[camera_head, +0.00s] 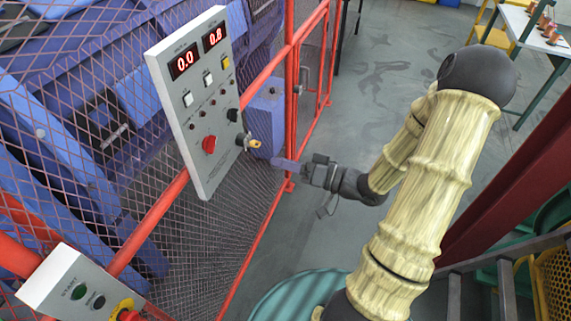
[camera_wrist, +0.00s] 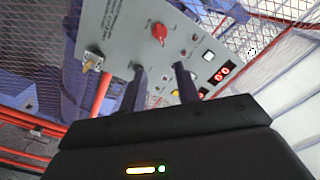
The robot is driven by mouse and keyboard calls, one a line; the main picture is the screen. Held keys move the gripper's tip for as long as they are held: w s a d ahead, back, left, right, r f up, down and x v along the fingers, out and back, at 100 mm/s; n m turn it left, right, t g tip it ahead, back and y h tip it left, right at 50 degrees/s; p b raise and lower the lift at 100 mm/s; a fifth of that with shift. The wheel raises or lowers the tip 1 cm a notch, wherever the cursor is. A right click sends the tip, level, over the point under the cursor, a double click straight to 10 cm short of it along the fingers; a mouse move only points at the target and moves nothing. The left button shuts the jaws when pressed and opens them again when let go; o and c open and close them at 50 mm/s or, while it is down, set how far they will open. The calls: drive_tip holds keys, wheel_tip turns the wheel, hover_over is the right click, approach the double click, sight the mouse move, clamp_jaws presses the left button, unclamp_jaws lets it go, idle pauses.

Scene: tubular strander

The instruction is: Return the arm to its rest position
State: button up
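My arm (camera_head: 425,185), in a cream ribbed cover with dark joints, reaches from the bottom of the head view up to the right and bends back left. My gripper (camera_head: 280,164) points left toward the lower right edge of the grey control panel (camera_head: 182,110). In the wrist view my gripper (camera_wrist: 159,68) has its two fingers apart, with nothing seen between them. The panel (camera_wrist: 118,30) lies in front of the fingers. Its red knob (camera_wrist: 158,32) shows beyond the gap, and a yellow key-like switch (camera_wrist: 92,60) is on the left. I see no contact with the panel.
A red-framed mesh fence (camera_head: 243,95) runs along the left, with blue machinery behind it. A button box (camera_head: 75,288) is at lower left. A dark red beam (camera_head: 510,180) and a railing stand at right. A table (camera_head: 540,30) is at the back right. Grey floor (camera_head: 395,55) is open beyond the arm.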

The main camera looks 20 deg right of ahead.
idle(0.4)
drive_tip(key=w+d+f+g+h, duration=0.35)
drive_tip(key=f+h, duration=0.25)
drive_tip(key=h, duration=0.5)
drive_tip(key=s+a+r+g+h, duration=0.1)
drive_tip(key=s+r+g, duration=0.1)
drive_tip(key=s, duration=0.4)
drive_tip(key=s+a+r+m+g+h, duration=0.1)
drive_tip(key=s+a+r+g+h, duration=0.1)
drive_tip(key=s, duration=0.3)
drive_tip(key=shift+s+r+g, duration=0.3)
drive_tip(key=shift+s+g, duration=0.05)
drive_tip(key=shift+g, duration=0.1)
drive_tip(key=shift+w, duration=0.1)
